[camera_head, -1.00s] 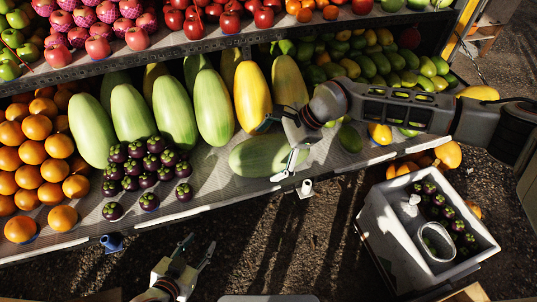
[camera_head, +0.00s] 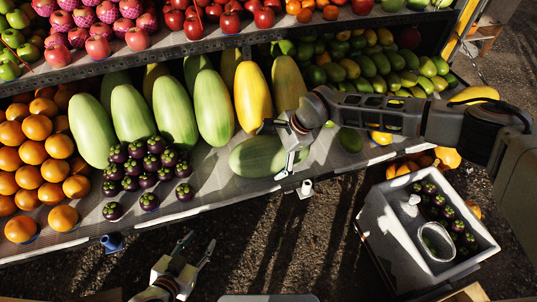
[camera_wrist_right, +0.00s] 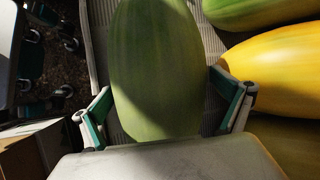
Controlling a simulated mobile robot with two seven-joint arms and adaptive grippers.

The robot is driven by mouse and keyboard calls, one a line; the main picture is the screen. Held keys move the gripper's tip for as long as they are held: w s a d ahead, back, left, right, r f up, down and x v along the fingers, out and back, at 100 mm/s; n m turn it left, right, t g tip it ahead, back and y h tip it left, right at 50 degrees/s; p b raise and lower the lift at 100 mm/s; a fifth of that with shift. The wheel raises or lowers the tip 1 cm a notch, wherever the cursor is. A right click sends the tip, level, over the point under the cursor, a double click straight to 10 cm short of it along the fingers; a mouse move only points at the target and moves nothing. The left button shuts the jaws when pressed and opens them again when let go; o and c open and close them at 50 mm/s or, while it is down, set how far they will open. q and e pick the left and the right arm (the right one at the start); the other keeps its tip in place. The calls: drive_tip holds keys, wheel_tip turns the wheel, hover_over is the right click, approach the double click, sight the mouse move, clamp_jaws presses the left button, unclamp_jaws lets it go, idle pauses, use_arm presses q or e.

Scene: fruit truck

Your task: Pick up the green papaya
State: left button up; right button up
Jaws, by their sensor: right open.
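A green papaya (camera_head: 258,157) lies on its side on the front of the lower shelf. My right gripper (camera_head: 278,150) is over its right end, coming from the right. In the right wrist view the papaya (camera_wrist_right: 158,70) lies between the two open fingers of the right gripper (camera_wrist_right: 163,112), one on each side, with a visible gap at least on the left. My left gripper (camera_head: 197,250) is open and empty, low in front of the shelf, away from the papaya.
Several upright green papayas (camera_head: 172,110) and a yellow papaya (camera_head: 252,98) stand behind. Purple mangosteens (camera_head: 150,201) and oranges (camera_head: 62,218) lie to the left, limes (camera_head: 350,139) to the right. A white crate (camera_head: 388,240) with mangosteens stands at the lower right.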

drive_tip(key=shift+c, duration=0.4)
drive_tip(key=c, duration=1.3)
drive_tip(key=shift+w+a+r, duration=0.1)
drive_tip(key=shift+w+r, duration=0.05)
drive_tip(key=shift+r, duration=0.1)
drive_tip(key=c, duration=0.3)
drive_tip(key=shift+c, duration=0.2)
